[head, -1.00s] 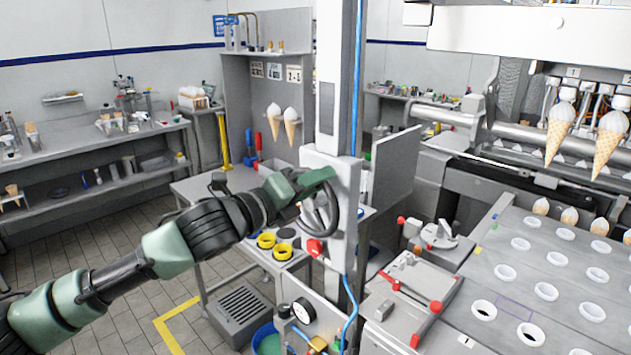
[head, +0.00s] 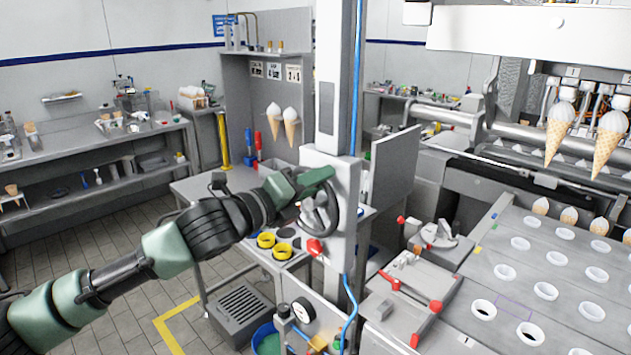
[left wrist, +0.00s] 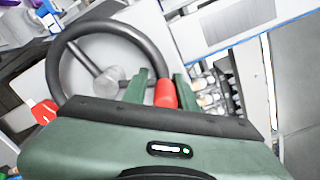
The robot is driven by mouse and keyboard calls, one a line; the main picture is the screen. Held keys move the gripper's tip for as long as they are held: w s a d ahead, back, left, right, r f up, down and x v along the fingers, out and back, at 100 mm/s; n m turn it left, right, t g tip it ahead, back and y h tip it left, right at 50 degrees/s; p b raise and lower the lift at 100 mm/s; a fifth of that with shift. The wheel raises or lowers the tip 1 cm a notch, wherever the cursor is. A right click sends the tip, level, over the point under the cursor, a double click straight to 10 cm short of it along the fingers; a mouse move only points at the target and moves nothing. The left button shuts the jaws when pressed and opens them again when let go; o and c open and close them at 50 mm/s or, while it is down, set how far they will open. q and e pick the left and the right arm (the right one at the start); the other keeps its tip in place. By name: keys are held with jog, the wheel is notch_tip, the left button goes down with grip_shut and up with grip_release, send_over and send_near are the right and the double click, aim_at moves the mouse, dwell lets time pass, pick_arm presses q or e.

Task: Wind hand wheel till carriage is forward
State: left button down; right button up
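The hand wheel (head: 333,212) has a dark rim and stands on the left side of the pale column. In the left wrist view the wheel (left wrist: 140,42) shows a grey hub, spokes and a red handle (left wrist: 165,94) at its rim. My left gripper (head: 326,178) is at the top of the wheel. I cannot tell which part is the carriage. My right gripper is not in view.
A red knob (head: 315,247) sits just below the wheel. A fixture with red handles (head: 436,306) and a plate of white cups (head: 505,272) lie to the right. A blue hose hangs down the column.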

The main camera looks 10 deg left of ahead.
pick_arm(q)
jog(key=c, duration=1.3)
grip_release()
jog(key=shift+s+d+r, duration=0.2)
jog(key=shift+d+r, duration=0.1)
jog(key=shift+r, duration=0.05)
jog(key=shift+s+d, duration=0.1)
jog(key=shift+d, duration=0.05)
jog(key=shift+f, duration=0.15)
jog(key=shift+a, duration=0.2)
jog(key=shift+s+a+f, duration=0.1)
jog(key=shift+s+a, duration=0.1)
jog(key=b+v, duration=0.2)
jog(key=v, duration=0.5)
